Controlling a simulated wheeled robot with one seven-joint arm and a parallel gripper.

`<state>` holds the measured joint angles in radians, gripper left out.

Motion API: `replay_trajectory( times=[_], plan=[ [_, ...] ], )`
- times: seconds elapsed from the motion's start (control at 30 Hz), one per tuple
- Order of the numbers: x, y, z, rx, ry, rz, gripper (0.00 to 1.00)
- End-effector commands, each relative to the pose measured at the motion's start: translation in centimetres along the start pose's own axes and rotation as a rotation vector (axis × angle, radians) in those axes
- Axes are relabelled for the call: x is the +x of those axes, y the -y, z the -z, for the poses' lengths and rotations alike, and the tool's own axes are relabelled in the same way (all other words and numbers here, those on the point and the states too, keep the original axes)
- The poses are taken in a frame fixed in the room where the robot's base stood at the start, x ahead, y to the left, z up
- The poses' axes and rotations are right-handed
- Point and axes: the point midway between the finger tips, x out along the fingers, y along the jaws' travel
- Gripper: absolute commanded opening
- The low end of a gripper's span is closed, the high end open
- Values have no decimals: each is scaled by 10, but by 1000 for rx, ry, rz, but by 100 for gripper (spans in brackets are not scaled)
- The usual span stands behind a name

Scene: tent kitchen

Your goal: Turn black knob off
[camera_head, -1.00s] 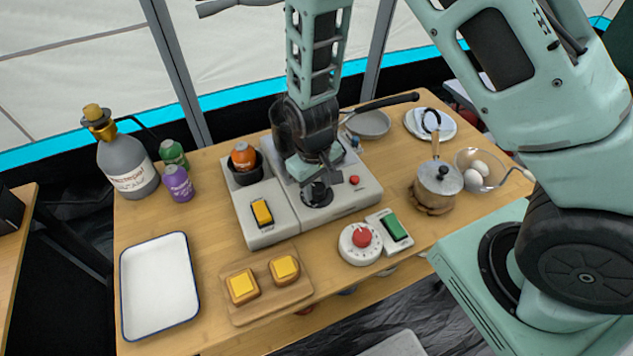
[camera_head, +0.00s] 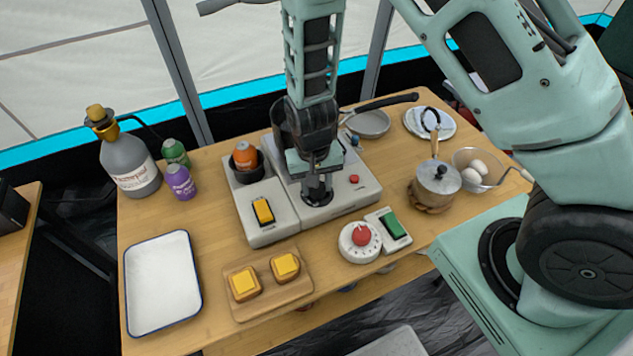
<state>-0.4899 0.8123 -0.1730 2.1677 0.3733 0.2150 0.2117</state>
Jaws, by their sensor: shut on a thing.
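The black knob (camera_head: 317,196) is on the front of a white stove unit (camera_head: 345,201) in the middle of the wooden table. My gripper (camera_head: 316,182) points down over it and is shut on it. The fingers hide most of the knob, so I cannot tell which way it is turned. A small red button (camera_head: 354,179) sits on the unit to the right of the knob.
To the left is a white unit with a yellow switch (camera_head: 263,211). In front are a red dial (camera_head: 361,238), a green switch (camera_head: 393,225) and a board with toast (camera_head: 244,308). A pot (camera_head: 437,182) stands right. A white tray (camera_head: 161,286) lies left.

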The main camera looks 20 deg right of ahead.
Motion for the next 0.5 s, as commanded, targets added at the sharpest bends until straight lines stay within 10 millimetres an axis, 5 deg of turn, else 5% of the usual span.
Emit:
replay_trajectory(
  times=[0.27, 0.3, 0.37, 0.5],
  plan=[
    [-1, 0, 2, 5, -4, 2, 14],
    [-1, 0, 2, 5, -4, 2, 40],
    [-1, 0, 2, 5, -4, 1, 56],
    [-1, 0, 1, 3, -2, 1, 58]
  ],
)
